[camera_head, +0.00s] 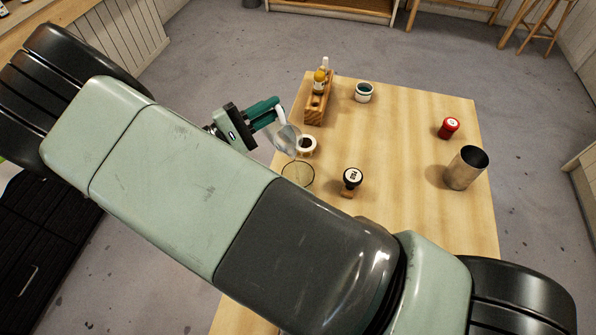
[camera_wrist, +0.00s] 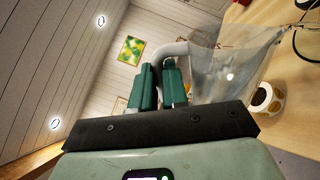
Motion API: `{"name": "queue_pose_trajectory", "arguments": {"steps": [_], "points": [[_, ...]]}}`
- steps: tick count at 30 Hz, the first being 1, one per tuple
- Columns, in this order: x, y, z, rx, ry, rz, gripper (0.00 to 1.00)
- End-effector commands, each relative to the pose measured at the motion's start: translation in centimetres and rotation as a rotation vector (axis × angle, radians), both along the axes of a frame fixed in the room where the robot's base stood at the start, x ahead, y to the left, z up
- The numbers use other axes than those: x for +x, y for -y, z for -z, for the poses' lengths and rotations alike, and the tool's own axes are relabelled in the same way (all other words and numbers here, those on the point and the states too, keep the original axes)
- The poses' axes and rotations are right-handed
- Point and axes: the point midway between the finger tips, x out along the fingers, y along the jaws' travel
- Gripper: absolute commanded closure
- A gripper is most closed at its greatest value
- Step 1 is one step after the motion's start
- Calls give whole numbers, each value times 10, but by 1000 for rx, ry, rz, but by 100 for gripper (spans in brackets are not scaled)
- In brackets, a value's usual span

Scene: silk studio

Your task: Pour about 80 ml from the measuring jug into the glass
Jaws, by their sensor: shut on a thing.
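My gripper (camera_head: 268,112) is shut on the white handle of the clear measuring jug (camera_head: 287,139). The jug is held tilted above the left side of the table, its lower end toward the glass (camera_head: 298,174). The glass shows as a round rim beside my forearm, which partly blocks the view of it. In the wrist view, my teal fingers (camera_wrist: 158,85) close on the handle, and the clear jug (camera_wrist: 222,68) extends to the right. A faint pale streak shows between jug and glass; I cannot tell whether liquid is flowing or how much is in either.
A white ring-shaped item (camera_head: 307,146) sits close to the glass. A dark stamp (camera_head: 352,177) stands to its right. A wooden rack with bottles (camera_head: 317,106) and a teal-and-white jar (camera_head: 364,92) are behind. A red-topped item (camera_head: 448,128) and a metal cup (camera_head: 463,171) stand right.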

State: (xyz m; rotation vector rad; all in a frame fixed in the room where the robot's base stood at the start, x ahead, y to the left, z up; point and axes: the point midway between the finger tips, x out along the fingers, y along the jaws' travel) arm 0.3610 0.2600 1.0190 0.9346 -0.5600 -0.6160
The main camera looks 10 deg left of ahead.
Motion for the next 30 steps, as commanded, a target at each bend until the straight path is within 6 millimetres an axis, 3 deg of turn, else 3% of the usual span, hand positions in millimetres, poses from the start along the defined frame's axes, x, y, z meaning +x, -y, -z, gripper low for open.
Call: {"name": "queue_pose_trajectory", "arguments": {"steps": [30], "points": [[-4, 3, -6, 41, 52, 0, 100]]}}
